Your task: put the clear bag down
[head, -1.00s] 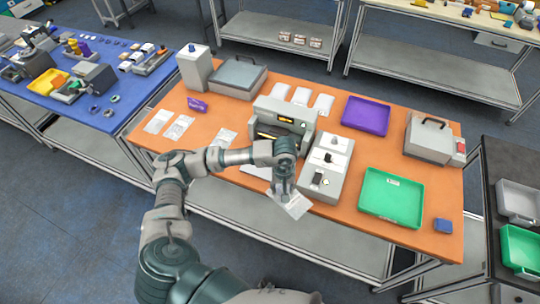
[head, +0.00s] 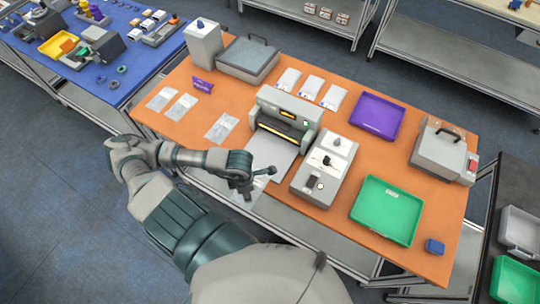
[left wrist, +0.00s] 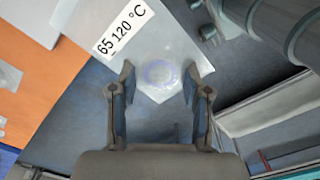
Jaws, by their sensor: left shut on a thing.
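My left gripper (head: 247,188) is shut on a clear bag (head: 248,199) at the front edge of the orange table. In the left wrist view the gripper (left wrist: 159,84) has the pale bag (left wrist: 160,92) between its fingers, with a faint bluish ring (left wrist: 158,73) showing there. The gripper is just in front of the pale tray (head: 268,160) of the grey sealing machine (head: 287,116). I cannot tell whether the bag touches the table or tray. My right gripper is not in view.
Several clear bags lie on the table, including one left of the machine (head: 221,127). A grey control box (head: 323,164) stands right of the tray. Beyond are a green tray (head: 387,209) and a purple tray (head: 376,115). Bare table shows left of the sealing machine.

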